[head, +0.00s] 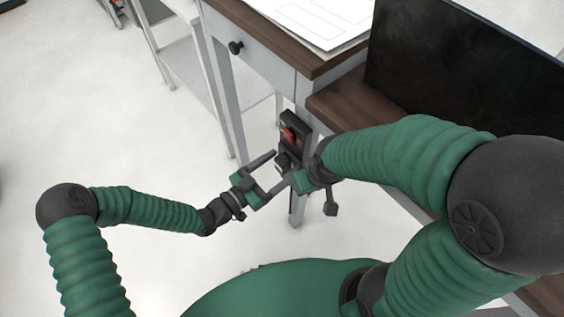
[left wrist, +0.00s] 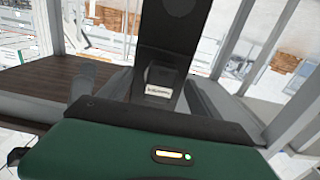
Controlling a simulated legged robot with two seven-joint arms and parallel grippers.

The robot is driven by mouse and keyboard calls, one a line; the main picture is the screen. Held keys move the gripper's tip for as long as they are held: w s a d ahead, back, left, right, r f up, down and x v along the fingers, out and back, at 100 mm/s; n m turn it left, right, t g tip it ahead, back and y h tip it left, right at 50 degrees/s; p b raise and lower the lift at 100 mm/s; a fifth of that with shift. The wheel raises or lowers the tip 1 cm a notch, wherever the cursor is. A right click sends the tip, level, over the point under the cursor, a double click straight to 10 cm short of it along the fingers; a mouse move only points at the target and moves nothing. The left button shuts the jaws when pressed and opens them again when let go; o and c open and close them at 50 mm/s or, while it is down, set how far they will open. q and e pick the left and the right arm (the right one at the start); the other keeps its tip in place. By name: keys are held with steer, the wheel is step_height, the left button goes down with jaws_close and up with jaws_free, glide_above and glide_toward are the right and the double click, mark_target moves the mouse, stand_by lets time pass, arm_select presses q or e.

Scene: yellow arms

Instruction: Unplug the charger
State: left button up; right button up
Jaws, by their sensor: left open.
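A black power strip (head: 293,131) with a red switch (head: 289,134) is fixed upright at the table leg in the head view. A small dark block, apparently the charger (head: 282,161), sits at its lower end. In the left wrist view the charger (left wrist: 160,82) carries a pale label and sits low on the black strip (left wrist: 172,30). My left gripper (head: 281,168) is open, with its fingers on either side of the charger; contact cannot be told. My right gripper (head: 312,178) is close beside the strip's lower end, its jaws mostly hidden.
A wooden-topped table with a drawer (head: 250,45) stands behind, papers (head: 318,18) on top. A dark screen (head: 450,70) stands on the brown desk (head: 345,100) at right. A grey shelf (head: 190,70) is at left. The pale floor (head: 90,130) at left is clear.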

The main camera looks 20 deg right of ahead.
mark_target(278, 168)
stand_by(0.3)
arm_select(q)
jaws_close()
stand_by(0.4)
steer(key=shift+a, duration=0.2)
steer(key=shift+p+v, duration=0.45)
steer(key=shift+v, duration=2.4)
steer(key=shift+c, duration=1.3)
jaws_free()
